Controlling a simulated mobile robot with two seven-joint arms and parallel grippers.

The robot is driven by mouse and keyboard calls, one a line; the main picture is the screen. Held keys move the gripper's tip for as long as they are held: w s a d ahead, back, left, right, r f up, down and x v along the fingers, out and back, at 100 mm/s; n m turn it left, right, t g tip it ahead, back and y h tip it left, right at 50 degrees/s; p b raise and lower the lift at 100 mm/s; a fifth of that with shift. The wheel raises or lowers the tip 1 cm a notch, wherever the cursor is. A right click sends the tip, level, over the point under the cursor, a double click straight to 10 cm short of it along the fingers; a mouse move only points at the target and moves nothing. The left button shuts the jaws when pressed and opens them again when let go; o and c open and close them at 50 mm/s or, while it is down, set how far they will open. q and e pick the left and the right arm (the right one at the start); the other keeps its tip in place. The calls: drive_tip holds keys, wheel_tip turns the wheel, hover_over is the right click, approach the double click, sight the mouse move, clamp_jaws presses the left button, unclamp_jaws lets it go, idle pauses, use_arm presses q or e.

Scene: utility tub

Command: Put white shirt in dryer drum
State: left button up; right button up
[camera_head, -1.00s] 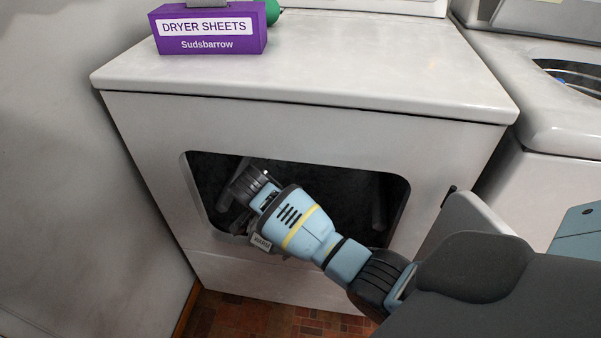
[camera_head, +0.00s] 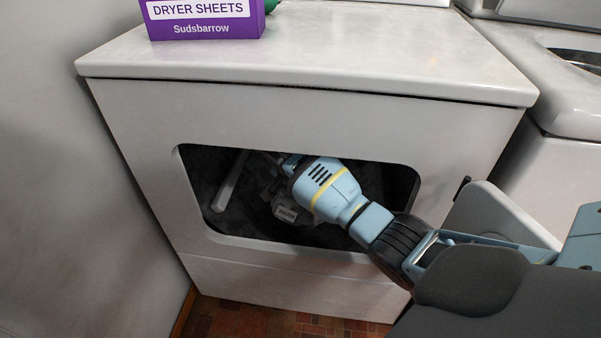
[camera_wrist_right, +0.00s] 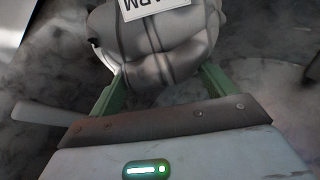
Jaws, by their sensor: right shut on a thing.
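The white shirt (camera_wrist_right: 160,45), greyish in the shade, is a bunched bundle with a white tag bearing dark letters. My right gripper (camera_wrist_right: 160,82) is shut on it, with one green finger at each side. In the head view the shirt (camera_head: 272,195) and its tag are inside the dryer drum (camera_head: 330,232), within the front opening. My right arm reaches in through the opening from the right and hides part of the drum. The fingertips are hard to make out there. My left gripper is not in view.
The dryer (camera_head: 300,120) has a rim around its opening, and its door (camera_head: 505,215) stands open at the right. A purple dryer sheets box (camera_head: 203,20) is on top. Another white machine (camera_head: 560,95) is at right, a wall at left. A light vane (camera_head: 230,182) juts inside the drum.

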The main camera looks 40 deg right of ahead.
wheel_tip(320, 180, down, 3)
drive_tip(key=shift+r+b, duration=0.1)
drive_tip(key=shift+b, duration=0.3)
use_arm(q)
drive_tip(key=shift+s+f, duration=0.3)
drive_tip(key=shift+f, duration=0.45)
use_arm(e)
drive_tip(key=shift+r, duration=0.1)
drive_tip(key=shift+s+f, duration=0.1)
drive_tip(key=shift+f, duration=0.35)
drive_tip(key=shift+f, duration=0.2)
drive_tip(key=o, duration=1.3)
